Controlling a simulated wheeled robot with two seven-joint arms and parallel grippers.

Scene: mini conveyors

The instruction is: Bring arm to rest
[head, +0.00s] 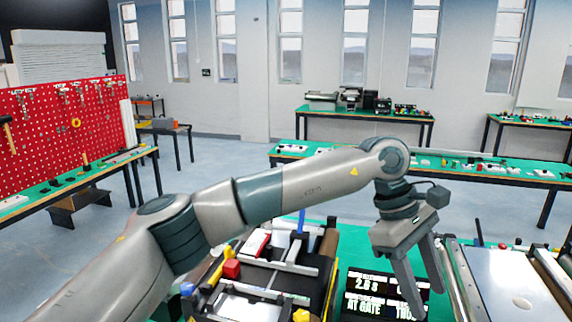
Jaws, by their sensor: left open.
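My left arm comes in from the lower left and reaches across the middle of the head view. My left gripper (421,280) hangs at its end, pointing down, with its two fingers apart and nothing seen between them. It is in front of a black display (357,283) with white text reading "2.0 s" and "AT GATE", and partly covers it. My right gripper does not show.
A black mini conveyor (318,262) with red, yellow and blue parts is left of the gripper. A second conveyor with a pale plate (510,285) is to the right. Workbenches stand farther back.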

